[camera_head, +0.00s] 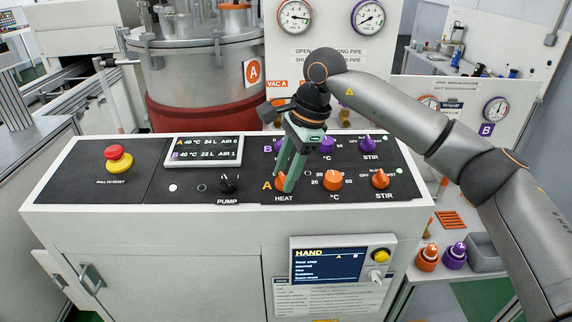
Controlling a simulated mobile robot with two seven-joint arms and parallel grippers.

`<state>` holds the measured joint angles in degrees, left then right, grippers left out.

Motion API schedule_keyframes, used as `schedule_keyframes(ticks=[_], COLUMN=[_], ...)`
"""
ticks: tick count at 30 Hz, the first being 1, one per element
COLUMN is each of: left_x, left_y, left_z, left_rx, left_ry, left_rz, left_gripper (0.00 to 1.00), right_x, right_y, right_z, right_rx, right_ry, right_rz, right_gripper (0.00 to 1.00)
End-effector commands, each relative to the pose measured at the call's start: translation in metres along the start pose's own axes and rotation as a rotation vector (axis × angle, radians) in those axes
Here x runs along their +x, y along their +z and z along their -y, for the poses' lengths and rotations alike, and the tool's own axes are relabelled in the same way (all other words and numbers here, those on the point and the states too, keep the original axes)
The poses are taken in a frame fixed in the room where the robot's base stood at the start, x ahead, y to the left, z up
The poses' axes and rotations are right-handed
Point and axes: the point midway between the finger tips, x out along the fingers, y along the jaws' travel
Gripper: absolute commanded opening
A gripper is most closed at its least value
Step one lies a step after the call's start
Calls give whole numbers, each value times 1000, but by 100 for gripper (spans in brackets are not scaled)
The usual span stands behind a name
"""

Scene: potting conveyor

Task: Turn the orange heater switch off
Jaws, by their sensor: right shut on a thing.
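The orange heater switch (280,184) is on the lower row of the black console panel, above the HEAT label and beside the letter A. My right gripper (286,186) comes down onto it from above, its green fingers shut on the switch. The fingers cover most of the switch, so its pointing direction is hidden. My left gripper is not in view.
An orange temperature knob (332,180) and an orange stir knob (380,179) stand to the right. Purple knobs (367,142) form the row behind. A black pump knob (228,184), a display (204,151) and a red emergency button (118,158) are to the left.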

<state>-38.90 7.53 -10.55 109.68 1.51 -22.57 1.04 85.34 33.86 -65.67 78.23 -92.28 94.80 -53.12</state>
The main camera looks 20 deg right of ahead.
Motion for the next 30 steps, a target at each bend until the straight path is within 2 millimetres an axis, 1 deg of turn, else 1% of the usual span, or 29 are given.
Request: schedule_keyframes(ticks=[3, 10, 26, 27, 30], left_x=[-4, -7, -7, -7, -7], left_y=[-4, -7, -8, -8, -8], left_z=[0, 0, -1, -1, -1], left_rx=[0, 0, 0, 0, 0], left_ry=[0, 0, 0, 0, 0], left_rz=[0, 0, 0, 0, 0], left_gripper=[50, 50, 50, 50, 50], right_x=[-2, -1, 0, 0, 0], right_y=[1, 0, 0, 0, 0], right_z=[1, 1, 1, 1, 1], right_rx=[-59, -128, -148, -148, -148], right_ry=[18, 39, 45, 45, 45], right_rz=[0, -1, -2, -2, -2], right_gripper=[0, 0, 0, 47, 58])
